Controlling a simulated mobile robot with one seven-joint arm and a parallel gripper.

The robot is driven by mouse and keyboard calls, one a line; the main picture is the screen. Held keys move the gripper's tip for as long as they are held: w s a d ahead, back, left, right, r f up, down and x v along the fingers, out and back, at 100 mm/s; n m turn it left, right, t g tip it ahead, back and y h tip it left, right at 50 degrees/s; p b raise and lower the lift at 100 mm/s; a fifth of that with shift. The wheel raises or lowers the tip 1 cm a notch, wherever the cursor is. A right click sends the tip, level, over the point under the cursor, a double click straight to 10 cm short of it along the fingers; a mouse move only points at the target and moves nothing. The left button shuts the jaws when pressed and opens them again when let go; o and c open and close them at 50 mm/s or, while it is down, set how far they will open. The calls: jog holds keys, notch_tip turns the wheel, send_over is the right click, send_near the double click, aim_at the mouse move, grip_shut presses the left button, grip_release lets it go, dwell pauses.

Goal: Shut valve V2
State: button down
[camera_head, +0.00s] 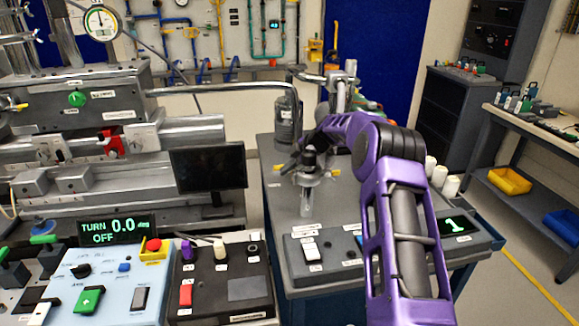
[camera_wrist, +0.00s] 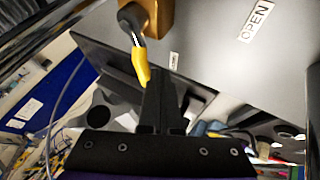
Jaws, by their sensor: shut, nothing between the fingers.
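In the wrist view a valve lever (camera_wrist: 141,64) with a yellow end and dark shank comes out of a brass-coloured valve body (camera_wrist: 158,14) on a grey panel. An OPEN label (camera_wrist: 256,19) is to its right, and a smaller label (camera_wrist: 174,61) is too small to read. No V2 marking is legible. My gripper (camera_wrist: 163,78) is shut and empty, its black fingers close beside the lever's yellow end, to its right in the picture. I cannot tell whether they touch. In the head view my purple arm reaches over the grey bench, and my fingertips are hard to make out.
The grey bench (camera_head: 275,205) carries a clear upright tube (camera_head: 305,203), a grey bottle (camera_head: 287,120) and a display (camera_head: 455,225) reading 1. At left are a monitor (camera_head: 208,168), a control panel with switches (camera_head: 105,285) and a display (camera_head: 115,229) reading TURN 0.0 deg OFF. Shelves stand at right.

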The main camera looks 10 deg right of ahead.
jog(key=shift+w, duration=0.1)
jog(key=shift+w+a+f+b, duration=0.1)
jog(key=shift+w+f+b, duration=0.1)
jog(key=shift+b, duration=0.45)
jog(key=shift+w+a+r+m+t+h+b, duration=0.15)
jog(key=shift+w+m+t+h+b, duration=0.25)
jog(key=shift+b, duration=0.45)
jog(key=shift+w+a+r, duration=0.1)
jog(key=shift+w+r, duration=0.05)
jog(key=shift+r, duration=0.2)
